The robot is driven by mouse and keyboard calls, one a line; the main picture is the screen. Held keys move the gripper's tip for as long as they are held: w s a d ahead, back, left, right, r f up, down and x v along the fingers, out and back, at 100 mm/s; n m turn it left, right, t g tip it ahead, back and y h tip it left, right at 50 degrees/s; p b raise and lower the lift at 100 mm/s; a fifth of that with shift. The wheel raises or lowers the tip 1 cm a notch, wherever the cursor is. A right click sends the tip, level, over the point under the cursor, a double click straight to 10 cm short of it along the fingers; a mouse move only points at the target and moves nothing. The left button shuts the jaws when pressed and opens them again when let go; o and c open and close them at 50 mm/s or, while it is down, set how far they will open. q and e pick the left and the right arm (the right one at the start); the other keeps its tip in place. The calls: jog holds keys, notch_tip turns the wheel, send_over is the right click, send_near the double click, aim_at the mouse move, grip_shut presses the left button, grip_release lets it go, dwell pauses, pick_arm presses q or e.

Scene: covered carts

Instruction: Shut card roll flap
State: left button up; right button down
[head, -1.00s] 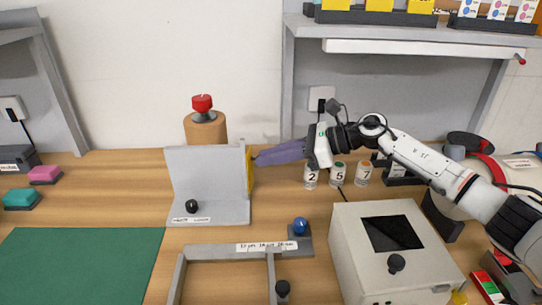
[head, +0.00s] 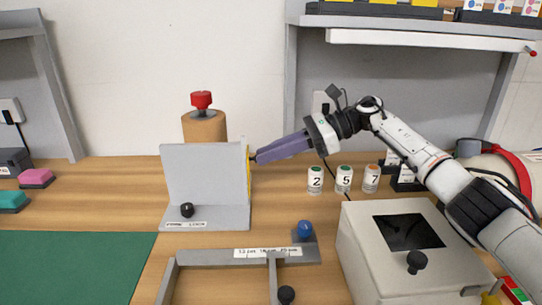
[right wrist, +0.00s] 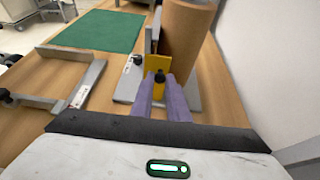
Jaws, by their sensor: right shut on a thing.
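A grey upright panel on a flat grey base (head: 230,215) stands on the bench, with a brown card roll (head: 205,129) behind it. A yellow flap (head: 248,175) stands upright, nearly edge-on, at the panel's right side. In the right wrist view the yellow flap (right wrist: 158,62) faces me and carries a black knob (right wrist: 159,77). My right gripper (head: 254,158), with purple fingers, reaches in from the right. In the right wrist view its fingertips (right wrist: 160,83) are shut on the knob. My left gripper is not in view.
A black knob (head: 187,210) stands on the base front. Numbered white canisters (head: 343,180) stand below my right arm. A white box (head: 390,255) is front right, a grey frame (head: 215,258) with a blue knob (head: 305,229) in front. A green mat (head: 70,265) lies left.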

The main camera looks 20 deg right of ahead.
jog(key=c, duration=1.7)
grip_release()
jog(key=v, duration=1)
jog(key=shift+d+b, duration=0.1)
jog(key=shift+b, duration=0.3)
jog(key=shift+s, duration=0.1)
